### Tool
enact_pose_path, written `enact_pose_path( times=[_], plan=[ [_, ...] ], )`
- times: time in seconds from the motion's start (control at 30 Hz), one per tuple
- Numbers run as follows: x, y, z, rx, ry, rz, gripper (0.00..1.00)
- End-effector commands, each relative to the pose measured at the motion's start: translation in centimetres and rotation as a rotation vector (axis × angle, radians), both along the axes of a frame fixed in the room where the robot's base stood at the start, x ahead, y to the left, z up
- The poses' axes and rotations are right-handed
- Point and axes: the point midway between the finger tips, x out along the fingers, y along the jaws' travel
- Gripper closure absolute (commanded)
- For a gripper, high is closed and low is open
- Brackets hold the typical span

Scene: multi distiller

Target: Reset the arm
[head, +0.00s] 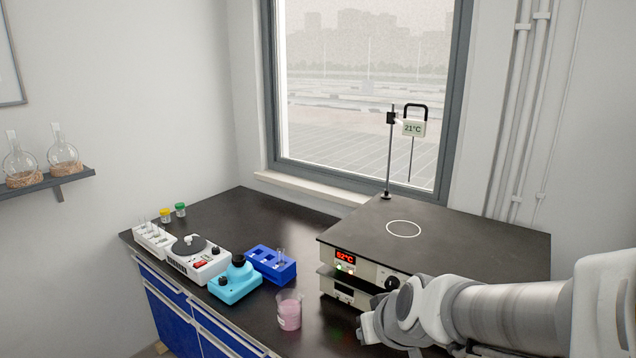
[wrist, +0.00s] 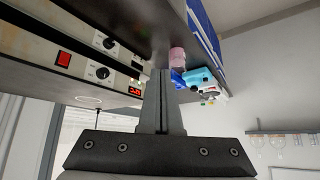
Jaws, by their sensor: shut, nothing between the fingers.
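My arm reaches in from the right edge of the head view, and its gripper end (head: 368,328) is in front of the heating device. In the wrist view my gripper (wrist: 160,80) has its two dark fingers together, with nothing between them. The heating device (head: 460,235) has a dark flat top with a white ring and a red display reading about 52 or 62°C. Its front panel with knobs also shows in the tilted wrist view (wrist: 85,55). The fingertips appear apart from the panel and the beaker.
A beaker (head: 289,310) of pink liquid stands at the bench's front edge. Left of it are a blue rack (head: 271,265), a turquoise device (head: 235,283), a white centrifuge-like device (head: 198,262) and a white rack (head: 152,238). A stand (head: 389,160) holds a thermometer reading 21°C.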

Motion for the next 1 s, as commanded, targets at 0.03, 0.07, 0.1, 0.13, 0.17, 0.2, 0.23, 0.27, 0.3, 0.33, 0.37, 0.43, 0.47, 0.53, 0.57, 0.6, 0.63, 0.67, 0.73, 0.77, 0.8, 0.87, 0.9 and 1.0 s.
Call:
enact_pose_path(
  times=[0.03,0.07,0.1,0.13,0.17,0.2,0.23,0.27,0.3,0.33,0.37,0.43,0.47,0.53,0.57,0.6,0.63,0.67,0.73,0.77,0.8,0.87,0.9,1.0],
  plan=[
    [-1.2,-0.4,1.6,0.016,0.007,-0.007,1.0],
    [-2.0,-0.6,2.3,0.023,0.017,-0.011,1.0],
    [-3.0,-0.8,3.1,0.028,0.032,-0.018,1.0],
    [-3.8,-1.1,3.7,0.029,0.043,-0.026,1.0],
    [-4.7,-1.4,4.3,0.029,0.053,-0.034,1.0],
    [-5.9,-1.8,4.9,0.026,0.068,-0.047,1.0],
    [-6.7,-2.2,5.4,0.023,0.08,-0.059,1.0],
    [-7.6,-2.6,5.8,0.016,0.091,-0.072,1.0],
    [-8.7,-3.0,6.4,0.008,0.104,-0.091,1.0],
    [-9.6,-3.4,6.7,0.003,0.114,-0.107,1.0],
    [-10.3,-3.8,7.0,-0.005,0.124,-0.121,1.0],
    [-11.9,-4.5,7.5,-0.023,0.142,-0.155,1.0],
    [-12.5,-4.8,7.7,-0.028,0.149,-0.169,1.0],
    [-13.5,-5.3,8.0,-0.041,0.162,-0.196,1.0],
    [-13.9,-5.4,8.1,-0.045,0.167,-0.204,1.0],
    [-14.2,-5.6,8.1,-0.051,0.17,-0.213,1.0],
    [-14.4,-5.7,8.2,-0.053,0.173,-0.218,1.0],
    [-14.5,-5.8,8.2,-0.055,0.175,-0.221,1.0],
    [-14.7,-5.8,8.2,-0.056,0.178,-0.226,1.0],
    [-14.7,-5.8,8.2,-0.056,0.178,-0.226,1.0],
    [-14.7,-5.8,8.2,-0.055,0.178,-0.225,1.0],
    [-14.6,-5.8,8.2,-0.055,0.178,-0.225,1.0],
    [-14.6,-5.8,8.2,-0.056,0.178,-0.224,1.0],
    [-14.6,-5.8,8.2,-0.055,0.178,-0.224,1.0]
  ],
)
